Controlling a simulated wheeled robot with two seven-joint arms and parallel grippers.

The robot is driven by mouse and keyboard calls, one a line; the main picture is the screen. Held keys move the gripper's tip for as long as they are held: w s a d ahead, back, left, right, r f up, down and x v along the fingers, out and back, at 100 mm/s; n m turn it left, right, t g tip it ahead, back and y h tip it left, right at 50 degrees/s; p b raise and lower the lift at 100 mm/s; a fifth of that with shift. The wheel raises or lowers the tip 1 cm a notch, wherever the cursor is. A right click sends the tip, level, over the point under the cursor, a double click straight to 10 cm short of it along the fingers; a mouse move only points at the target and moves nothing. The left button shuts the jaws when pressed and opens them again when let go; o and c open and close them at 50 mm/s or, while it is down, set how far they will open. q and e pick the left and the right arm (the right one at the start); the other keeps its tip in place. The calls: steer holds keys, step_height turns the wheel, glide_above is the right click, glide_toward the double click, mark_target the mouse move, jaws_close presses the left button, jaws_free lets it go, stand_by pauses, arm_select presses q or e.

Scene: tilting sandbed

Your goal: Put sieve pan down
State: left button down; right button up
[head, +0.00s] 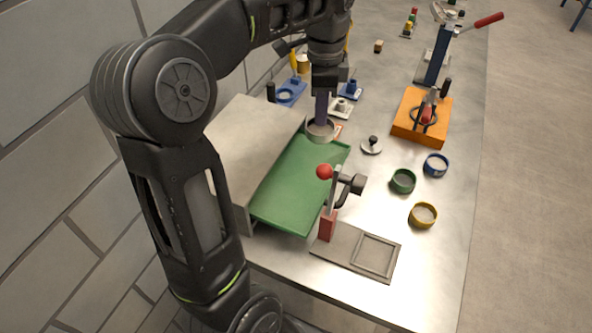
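My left gripper (323,92) points down from the arm that comes in from the left. It is shut on the upright purple handle of the sieve pan. The sieve pan (320,131) is a small round grey pan at the far end of the green sandbed tray (285,190). I cannot tell whether the pan touches the surface below it. The gripper hides the top of the handle. My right gripper is out of view.
A red-knobbed lever stand (328,222) is close to the tray's near right edge. Green (403,181), blue (436,165) and yellow (423,215) rings lie to the right. An orange block (419,118) stands behind them. Bare metal table (375,205) shows between the lever and the rings.

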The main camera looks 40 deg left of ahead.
mark_target(318, 157)
arm_select(q)
step_height(318, 157, down, 2)
steer(key=shift+f+b, duration=0.25)
steer(key=shift+b, duration=0.9)
step_height(318, 157, down, 3)
steer(key=shift+f, duration=0.35)
step_height(318, 157, down, 4)
steer(key=shift+r+p, duration=0.2)
steer(key=shift+p, duration=0.2)
steer(key=shift+f, duration=0.1)
steer(key=c, duration=2.1)
jaws_free()
steer(key=shift+f, duration=0.2)
steer(key=o, duration=0.4)
